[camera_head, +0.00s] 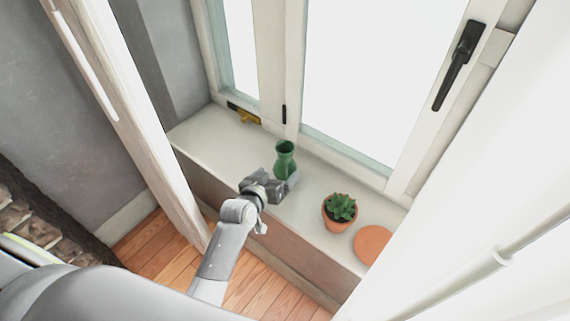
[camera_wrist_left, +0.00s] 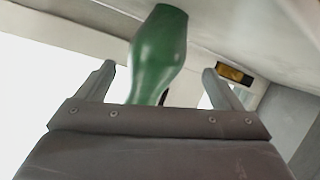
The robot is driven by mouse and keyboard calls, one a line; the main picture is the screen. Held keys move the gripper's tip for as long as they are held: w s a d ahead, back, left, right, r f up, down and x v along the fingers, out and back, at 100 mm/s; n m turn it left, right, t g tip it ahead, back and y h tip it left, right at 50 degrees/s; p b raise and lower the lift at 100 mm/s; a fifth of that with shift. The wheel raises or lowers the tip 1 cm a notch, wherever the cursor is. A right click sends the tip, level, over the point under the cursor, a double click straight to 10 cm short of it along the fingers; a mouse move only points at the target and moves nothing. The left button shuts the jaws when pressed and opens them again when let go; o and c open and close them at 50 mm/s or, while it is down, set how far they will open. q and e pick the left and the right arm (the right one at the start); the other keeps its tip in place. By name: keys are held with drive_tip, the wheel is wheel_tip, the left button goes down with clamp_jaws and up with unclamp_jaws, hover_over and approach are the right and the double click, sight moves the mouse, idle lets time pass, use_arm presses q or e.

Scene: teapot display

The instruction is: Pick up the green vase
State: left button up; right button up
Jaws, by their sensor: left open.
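The green vase (camera_head: 285,158) stands upright on the white window sill, close to the window frame. My left gripper (camera_head: 281,180) is at the vase, on its near side in the head view, and hides part of its lower body. In the left wrist view the vase (camera_wrist_left: 158,55) appears between the two spread fingers of my left gripper (camera_wrist_left: 158,85). The fingers are open, with a gap visible on each side of the vase. My right gripper is not in view.
A succulent in a terracotta pot (camera_head: 339,212) and a round terracotta saucer (camera_head: 373,245) are to the right on the sill (camera_head: 312,208). A small yellow and black object (camera_head: 243,113) lies at the back left. The window (camera_head: 365,75) rises behind the vase.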

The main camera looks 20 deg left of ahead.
sight(284, 168)
use_arm(q)
drive_tip(key=shift+w+d+f+p, duration=0.2)
drive_tip(key=shift+w+p, duration=0.1)
drive_tip(key=shift+w, duration=0.35)
drive_tip(key=shift+p+x, duration=0.35)
drive_tip(key=shift+x, duration=1.65)
drive_tip(key=shift+s+d+f, duration=0.1)
drive_tip(key=shift+s+f, duration=0.05)
drive_tip(key=c, duration=1.4)
drive_tip(key=shift+o, duration=0.2)
